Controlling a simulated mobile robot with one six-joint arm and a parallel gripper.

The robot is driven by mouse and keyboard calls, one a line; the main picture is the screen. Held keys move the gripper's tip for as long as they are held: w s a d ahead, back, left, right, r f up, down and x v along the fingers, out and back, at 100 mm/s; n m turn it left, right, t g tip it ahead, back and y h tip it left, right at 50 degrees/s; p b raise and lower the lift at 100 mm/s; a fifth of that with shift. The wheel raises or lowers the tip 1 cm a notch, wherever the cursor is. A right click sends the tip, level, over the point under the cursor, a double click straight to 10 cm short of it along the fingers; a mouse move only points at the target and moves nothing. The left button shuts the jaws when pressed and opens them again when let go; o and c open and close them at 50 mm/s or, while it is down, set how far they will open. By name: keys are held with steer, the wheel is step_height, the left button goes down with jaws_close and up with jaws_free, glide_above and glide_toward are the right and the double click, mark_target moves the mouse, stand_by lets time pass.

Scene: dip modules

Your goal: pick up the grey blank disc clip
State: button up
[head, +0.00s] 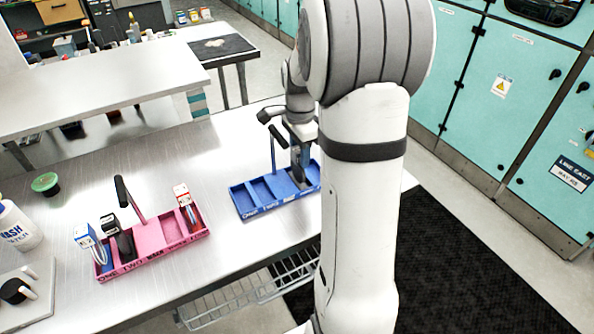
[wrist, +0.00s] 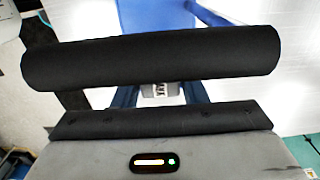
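My gripper (head: 299,136) points down over the right end of the blue tray (head: 247,208). A dark grey upright piece (head: 300,165) shows below it at the right compartment; I cannot tell whether it is the grey blank disc clip or a finger. In the wrist view, a small pale label with dark lettering (wrist: 160,90) shows between two black bars, with blue tray walls beside it. The lower bar lies along a grey body with a small lit indicator. Whether the gripper is closed on anything is not clear.
A black-gripped handle (head: 270,117) rises from the blue tray, close left of my gripper. A pink tray (head: 155,252) with several clips and its own handle stands to the left. A white bottle (head: 17,226) and a green-topped item (head: 45,183) are farther left. Bare metal bench lies between the trays.

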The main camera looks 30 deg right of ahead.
jaws_close()
